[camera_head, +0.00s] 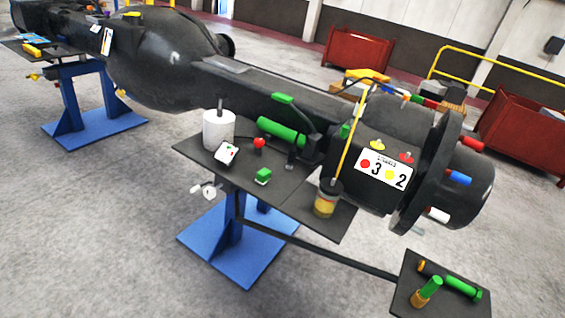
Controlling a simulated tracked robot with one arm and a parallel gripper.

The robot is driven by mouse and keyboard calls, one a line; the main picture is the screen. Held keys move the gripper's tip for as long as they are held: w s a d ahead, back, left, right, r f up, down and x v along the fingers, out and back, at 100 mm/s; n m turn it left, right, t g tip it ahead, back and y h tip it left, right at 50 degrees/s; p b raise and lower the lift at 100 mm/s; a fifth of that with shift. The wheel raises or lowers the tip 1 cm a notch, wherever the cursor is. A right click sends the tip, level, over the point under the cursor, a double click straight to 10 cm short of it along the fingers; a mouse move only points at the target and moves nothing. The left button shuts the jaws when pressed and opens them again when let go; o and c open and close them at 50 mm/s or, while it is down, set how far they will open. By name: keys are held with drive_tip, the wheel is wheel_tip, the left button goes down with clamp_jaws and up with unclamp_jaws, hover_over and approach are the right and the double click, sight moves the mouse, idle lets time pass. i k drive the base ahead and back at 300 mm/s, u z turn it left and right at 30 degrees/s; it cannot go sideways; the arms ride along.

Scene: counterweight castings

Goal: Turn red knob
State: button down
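A small red knob-like piece (259,143) stands on the dark shelf (315,215) beside the big black casting (165,65). I cannot tell which of the two is the task's red knob. Nothing covers either one. My gripper is not in view.
The shelf also holds a white roll (218,130), a white box (227,153), a green block (263,176) and a yellow-banded pot (327,198). A lower tray (447,293) juts out front right. Blue stands (238,248) support the casting. Floor at front left is clear.

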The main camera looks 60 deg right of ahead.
sight(259, 142)
drive_tip(key=z, duration=0.1)
drive_tip(key=k, duration=0.15)
drive_tip(key=z, duration=1.15)
drive_tip(key=i, duration=1.05)
drive_tip(key=z, duration=2.5)
drive_tip(key=k, duration=1.2)
drive_tip(key=z, duration=0.05)
